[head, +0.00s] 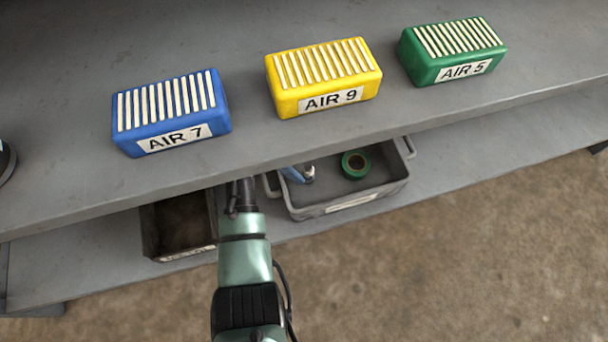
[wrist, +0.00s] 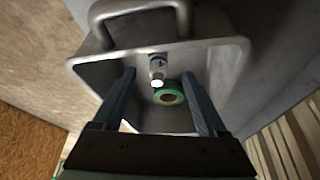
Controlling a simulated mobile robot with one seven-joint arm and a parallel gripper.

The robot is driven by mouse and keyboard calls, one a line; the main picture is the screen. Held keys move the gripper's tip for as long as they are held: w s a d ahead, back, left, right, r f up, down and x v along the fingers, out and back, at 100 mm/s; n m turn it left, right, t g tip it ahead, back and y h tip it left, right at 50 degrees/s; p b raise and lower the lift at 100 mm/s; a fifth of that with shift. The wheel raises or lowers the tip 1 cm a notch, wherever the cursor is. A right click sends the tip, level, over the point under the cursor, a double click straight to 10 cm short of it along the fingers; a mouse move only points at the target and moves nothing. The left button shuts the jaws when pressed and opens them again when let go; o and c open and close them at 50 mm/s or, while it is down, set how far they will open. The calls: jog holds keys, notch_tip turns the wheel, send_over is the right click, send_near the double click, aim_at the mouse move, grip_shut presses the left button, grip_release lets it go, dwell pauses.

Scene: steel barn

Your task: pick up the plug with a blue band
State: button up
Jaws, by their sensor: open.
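The plug with a blue band (wrist: 157,66) lies in a grey bin (wrist: 215,62) in the wrist view, with its pale end toward me. In the head view a blue and silver piece, apparently this plug (head: 298,174), lies at the left of the grey bin (head: 345,208), partly under the upper shelf's edge. My gripper (wrist: 159,75) is open, its two fingers spread left and right of the plug in the picture. I see no contact; the height between them is unclear. In the head view the shelf hides my fingertips.
A green tape roll (wrist: 171,97) lies close beside the plug in the bin. A dark open bin (head: 180,225) stands to the left on the lower shelf. The upper shelf (head: 60,190) overhangs both bins and carries blue (head: 171,112), yellow (head: 323,77) and green (head: 452,50) boxes.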

aim_at(309, 171)
jog(key=shift+d+b+x, duration=0.15)
jog(key=shift+b+x, duration=1.05)
jog(key=shift+x, duration=0.25)
jog(key=shift+d+b+x, duration=0.15)
jog(key=shift+b+x, duration=1.05)
jog(key=shift+x, duration=0.2)
jog(key=shift+r, duration=0.15)
grip_shut()
